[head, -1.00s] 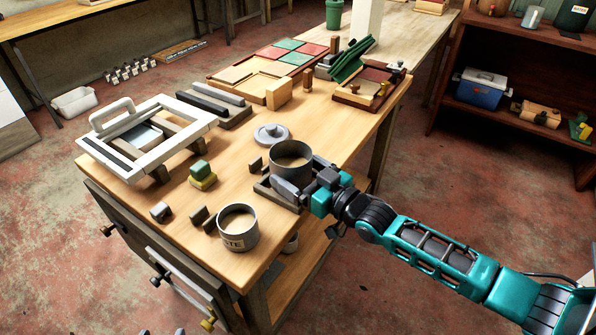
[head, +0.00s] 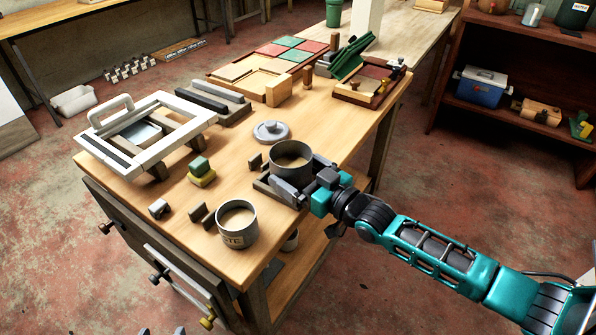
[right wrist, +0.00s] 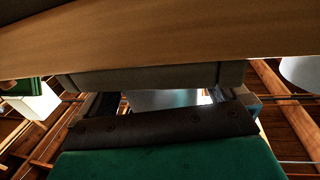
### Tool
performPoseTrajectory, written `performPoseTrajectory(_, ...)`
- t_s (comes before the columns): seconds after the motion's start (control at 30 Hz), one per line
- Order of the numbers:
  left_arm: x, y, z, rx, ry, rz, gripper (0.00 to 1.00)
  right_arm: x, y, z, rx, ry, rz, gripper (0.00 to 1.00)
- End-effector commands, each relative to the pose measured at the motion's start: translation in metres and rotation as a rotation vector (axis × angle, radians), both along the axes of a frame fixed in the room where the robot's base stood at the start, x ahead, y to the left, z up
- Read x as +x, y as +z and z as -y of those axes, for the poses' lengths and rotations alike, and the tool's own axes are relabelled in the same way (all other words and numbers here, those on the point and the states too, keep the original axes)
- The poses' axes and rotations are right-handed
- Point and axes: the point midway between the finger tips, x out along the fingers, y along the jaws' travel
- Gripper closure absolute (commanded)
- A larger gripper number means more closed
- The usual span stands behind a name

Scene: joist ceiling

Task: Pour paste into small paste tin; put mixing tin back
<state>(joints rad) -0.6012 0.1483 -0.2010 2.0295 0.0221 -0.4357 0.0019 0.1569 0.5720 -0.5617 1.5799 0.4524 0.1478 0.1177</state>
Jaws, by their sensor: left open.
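The grey mixing tin (head: 290,172) stands upright in a low wooden holder (head: 263,188) at the table's right edge, with tan paste inside. My right gripper (head: 303,178) is at the tin, one finger on its near side and one at its far right side. Whether the fingers press on it is unclear. The small paste tin (head: 238,238), labelled PASTE, stands upright at the near corner and also holds tan paste. Only the tips of my left gripper (head: 162,331) show at the bottom edge. It is open and empty, away from both tins.
A round grey lid (head: 271,132) lies behind the mixing tin. Small wooden blocks stand beside the tins. A green and yellow block stack (head: 201,172) and a white frame (head: 150,135) are to the left. Bare wood (head: 225,155) lies between.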

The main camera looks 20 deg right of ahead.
Motion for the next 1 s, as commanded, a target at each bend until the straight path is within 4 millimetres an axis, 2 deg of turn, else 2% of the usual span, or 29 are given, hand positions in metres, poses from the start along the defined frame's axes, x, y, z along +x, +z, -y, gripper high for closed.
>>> performPoseTrajectory(0.33,0.0,0.002,0.0,-0.001,-0.002,-0.007,0.42,-0.002,-0.002,0.001,-0.002,0.0,-0.006,0.0)
performPoseTrajectory(0.6,0.002,0.015,0.001,-0.001,-0.004,0.009,0.42,-0.045,-0.001,0.023,-0.003,0.0,-0.008,0.0)
performPoseTrajectory(0.8,0.002,0.017,-0.002,0.004,0.001,0.012,0.42,-0.078,-0.001,0.042,-0.003,0.0,-0.006,0.0)
performPoseTrajectory(1.0,-0.001,0.012,-0.007,0.013,0.008,0.0,0.42,-0.103,0.0,0.055,-0.001,0.0,-0.003,0.0)
